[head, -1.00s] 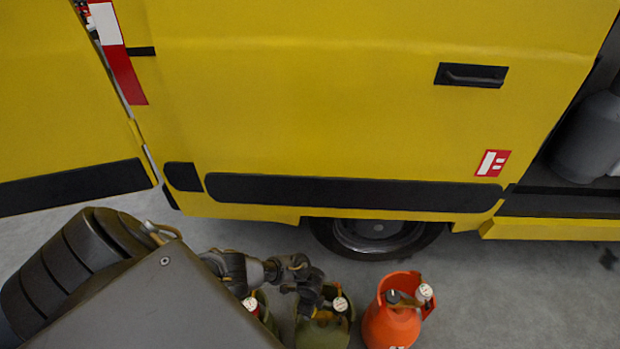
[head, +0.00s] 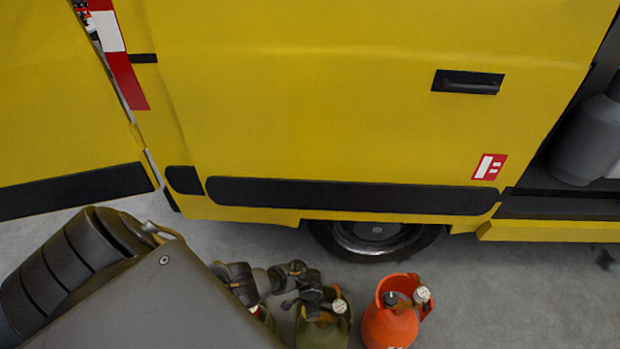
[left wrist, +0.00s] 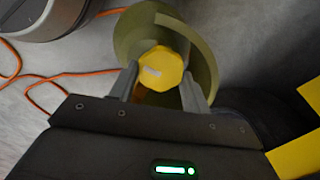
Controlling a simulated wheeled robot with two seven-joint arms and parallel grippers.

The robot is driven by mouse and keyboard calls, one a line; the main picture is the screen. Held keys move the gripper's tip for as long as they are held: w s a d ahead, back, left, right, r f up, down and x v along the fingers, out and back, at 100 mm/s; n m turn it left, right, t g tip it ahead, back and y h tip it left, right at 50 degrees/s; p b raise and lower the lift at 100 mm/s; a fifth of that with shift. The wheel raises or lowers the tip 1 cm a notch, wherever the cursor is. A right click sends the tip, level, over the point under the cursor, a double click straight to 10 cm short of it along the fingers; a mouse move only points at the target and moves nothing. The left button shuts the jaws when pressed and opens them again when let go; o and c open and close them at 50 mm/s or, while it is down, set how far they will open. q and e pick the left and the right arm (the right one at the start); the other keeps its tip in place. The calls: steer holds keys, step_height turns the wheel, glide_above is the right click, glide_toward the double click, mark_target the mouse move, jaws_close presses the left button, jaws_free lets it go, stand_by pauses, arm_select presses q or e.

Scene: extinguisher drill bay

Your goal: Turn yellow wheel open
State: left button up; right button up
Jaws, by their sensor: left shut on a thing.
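The yellow wheel (left wrist: 160,66) sits on top of an olive-green cylinder (left wrist: 205,60) with a raised collar, in the left wrist view. My left gripper (left wrist: 160,76) is shut on the wheel, one finger on each side of it. In the head view my left gripper (head: 309,300) is low at the olive-green cylinders; one olive-green cylinder (head: 322,333) shows beside it. The yellow wheel is hidden there by my arm and gripper. My right gripper is in no view.
An orange cylinder (head: 390,325) stands to the right of the green ones. A yellow van (head: 350,110) with a black wheel (head: 375,240) is behind them. Orange cable (left wrist: 45,78) lies on the grey floor, near a round grey object (left wrist: 38,20).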

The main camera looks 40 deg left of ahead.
arm_select(q)
steer(key=shift+a, duration=0.15)
steer(key=o, duration=1)
steer(key=shift+c, duration=0.2)
step_height(320, 180, up, 11)
steer(key=p, duration=0.4)
steer(key=shift+p, duration=0.4)
steer(key=shift+f, duration=0.15)
